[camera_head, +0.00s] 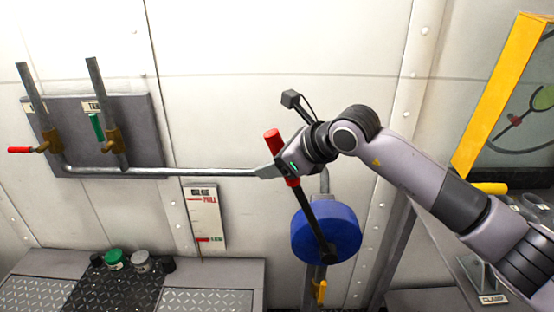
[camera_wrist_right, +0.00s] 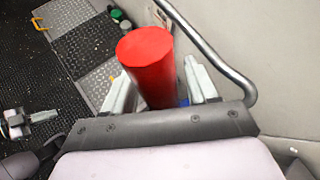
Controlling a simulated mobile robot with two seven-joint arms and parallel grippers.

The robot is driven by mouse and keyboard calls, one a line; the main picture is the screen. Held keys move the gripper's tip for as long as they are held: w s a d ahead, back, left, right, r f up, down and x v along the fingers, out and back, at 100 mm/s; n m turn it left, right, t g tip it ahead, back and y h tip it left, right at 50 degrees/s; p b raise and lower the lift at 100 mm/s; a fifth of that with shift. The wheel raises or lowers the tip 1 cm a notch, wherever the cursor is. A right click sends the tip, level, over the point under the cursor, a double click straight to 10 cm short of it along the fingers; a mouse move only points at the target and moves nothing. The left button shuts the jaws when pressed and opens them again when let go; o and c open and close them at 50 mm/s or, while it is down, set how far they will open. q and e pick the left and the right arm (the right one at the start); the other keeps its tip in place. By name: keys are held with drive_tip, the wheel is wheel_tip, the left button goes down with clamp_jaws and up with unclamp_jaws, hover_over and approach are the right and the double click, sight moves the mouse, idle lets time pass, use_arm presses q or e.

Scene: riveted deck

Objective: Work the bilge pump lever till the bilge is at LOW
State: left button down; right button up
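The bilge pump is a blue drum (camera_head: 334,240) on the wall, with a dark lever that ends in a red handle (camera_head: 273,141). The lever leans up and to the left. The bilge gauge (camera_head: 206,215) is a white plate with red FULL at the top and a small green label at the bottom. A red mark sits near the bottom label. What seems to be my left gripper (camera_wrist_right: 30,120) shows small at the left edge.
A dark panel (camera_head: 75,165) on the left carries two upright pipes with brass valves, one with a red handle. A grey pipe (camera_head: 190,172) runs from it behind my right gripper. Green and grey caps (camera_head: 115,258) sit on the deck. A yellow-edged frame (camera_head: 497,95) stands at right.

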drive_tip(key=shift+d+r, duration=0.1)
drive_tip(key=b+v, duration=0.1)
drive_tip(key=v, duration=0.6)
drive_tip(key=shift+s, duration=0.1)
